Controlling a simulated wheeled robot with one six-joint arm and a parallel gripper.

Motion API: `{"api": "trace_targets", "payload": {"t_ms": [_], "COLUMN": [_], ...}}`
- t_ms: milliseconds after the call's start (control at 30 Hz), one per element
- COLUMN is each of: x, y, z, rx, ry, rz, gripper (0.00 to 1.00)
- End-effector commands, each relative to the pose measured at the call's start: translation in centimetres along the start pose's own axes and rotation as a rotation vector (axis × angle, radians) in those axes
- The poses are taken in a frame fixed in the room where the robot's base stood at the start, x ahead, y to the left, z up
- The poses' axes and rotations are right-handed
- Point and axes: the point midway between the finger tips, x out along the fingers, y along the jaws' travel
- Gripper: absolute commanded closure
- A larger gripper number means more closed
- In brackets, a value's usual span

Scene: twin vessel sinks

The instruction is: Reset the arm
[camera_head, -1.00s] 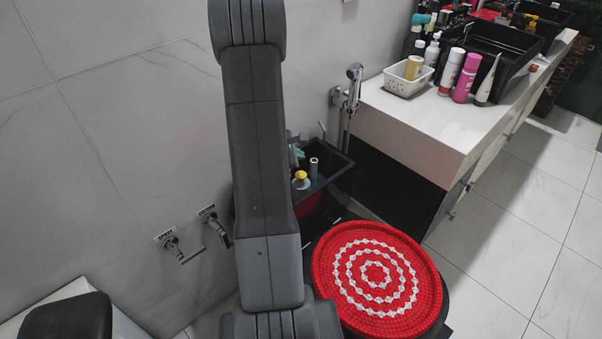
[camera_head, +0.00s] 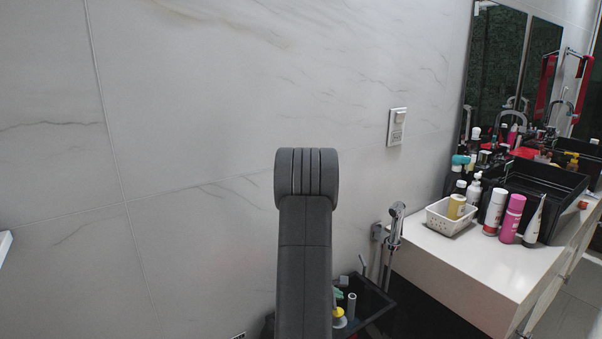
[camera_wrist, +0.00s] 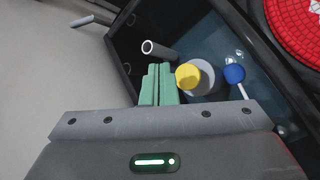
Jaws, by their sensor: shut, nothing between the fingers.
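My gripper (camera_wrist: 158,84) shows in the wrist view, with its two green fingers shut together and nothing between them. It points toward a dark box (camera_wrist: 125,45) that holds a grey tube, a yellow-capped container (camera_wrist: 197,78) and a blue round-headed item (camera_wrist: 235,74). I cannot tell whether the fingertips are above the box or inside it. In the head view my grey arm link (camera_head: 304,240) stands upright in the lower middle. A little green (camera_head: 338,293) shows beside it at the dark box (camera_head: 375,305); the rest of the gripper is hidden.
A white counter (camera_head: 470,265) at the right bears a white basket (camera_head: 440,222), several bottles and a black vessel sink (camera_head: 540,185). A hand shower (camera_head: 395,225) hangs on the wall by the counter. A red woven lid (camera_wrist: 295,25) is at the wrist view's upper right.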

Motion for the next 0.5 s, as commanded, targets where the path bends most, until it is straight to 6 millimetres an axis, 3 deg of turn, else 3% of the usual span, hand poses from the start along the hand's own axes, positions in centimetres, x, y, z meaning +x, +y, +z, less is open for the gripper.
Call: {"api": "trace_targets", "payload": {"t_ms": [200, 500], "x": [-0.2, -3.8], "y": [0.0, 2.6], "z": [0.1, 2.7], "rx": [-0.002, 0.001], "ry": [0.003, 0.003], "rz": [-0.002, 0.001], "gripper": [1.00, 1.00]}}
